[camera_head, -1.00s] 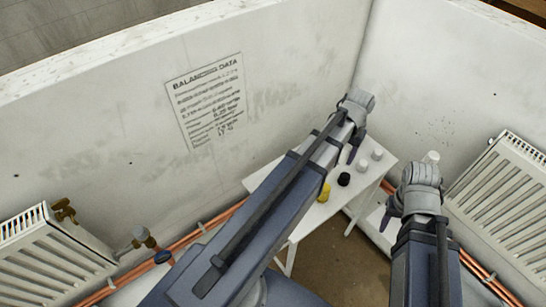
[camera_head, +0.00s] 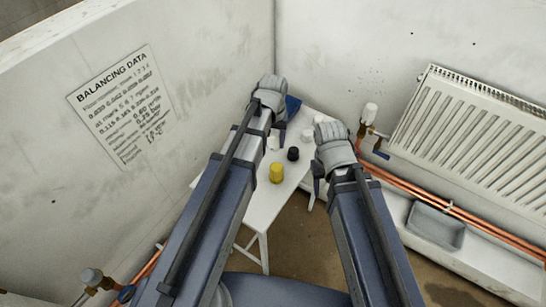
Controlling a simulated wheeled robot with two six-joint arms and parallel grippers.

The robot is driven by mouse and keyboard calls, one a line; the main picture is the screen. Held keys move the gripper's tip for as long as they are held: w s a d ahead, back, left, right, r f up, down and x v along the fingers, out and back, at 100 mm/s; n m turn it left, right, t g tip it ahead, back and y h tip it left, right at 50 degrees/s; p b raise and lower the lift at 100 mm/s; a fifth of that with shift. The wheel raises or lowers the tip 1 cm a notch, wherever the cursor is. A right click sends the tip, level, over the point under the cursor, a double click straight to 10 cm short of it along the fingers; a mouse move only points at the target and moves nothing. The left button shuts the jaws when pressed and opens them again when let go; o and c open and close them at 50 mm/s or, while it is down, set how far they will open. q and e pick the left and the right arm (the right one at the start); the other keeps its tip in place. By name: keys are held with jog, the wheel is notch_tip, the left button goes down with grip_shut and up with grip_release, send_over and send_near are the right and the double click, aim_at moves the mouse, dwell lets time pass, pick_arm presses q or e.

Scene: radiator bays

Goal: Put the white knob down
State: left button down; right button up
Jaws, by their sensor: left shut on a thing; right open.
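My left gripper (camera_head: 275,134) is over the far part of a small white table (camera_head: 254,210). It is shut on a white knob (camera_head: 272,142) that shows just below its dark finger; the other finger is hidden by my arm. I cannot tell whether this knob touches the tabletop. My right gripper (camera_head: 320,180) is open and empty by the table's right edge.
A blue object (camera_head: 293,105) lies at the table's far end, partly hidden. A radiator (camera_head: 480,135) hangs on the right wall, with a white-topped valve (camera_head: 370,113) beside it. A grey tray (camera_head: 436,226) sits below the copper pipes (camera_head: 450,207).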

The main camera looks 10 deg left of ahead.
aim_at(273, 133)
pick_arm(q)
notch_tip(273, 133, down, 3)
jog(key=shift+f+b, duration=0.2)
jog(key=shift+b, duration=0.85)
pick_arm(e)
notch_tip(273, 133, down, 3)
jog(key=shift+f, duration=0.2)
pick_arm(q)
notch_tip(273, 133, down, 4)
jog(key=b, duration=0.3)
jog(key=shift+r+b, duration=0.15)
jog(key=shift+b, duration=0.2)
pick_arm(e)
notch_tip(273, 133, down, 4)
jog(key=shift+r, duration=0.15)
pick_arm(q)
jog(key=shift+c, duration=1.3)
grip_release()
notch_tip(273, 133, up, 12)
jog(key=p, duration=1.2)
jog(key=shift+s+r, duration=0.1)
pick_arm(e)
notch_tip(273, 133, up, 12)
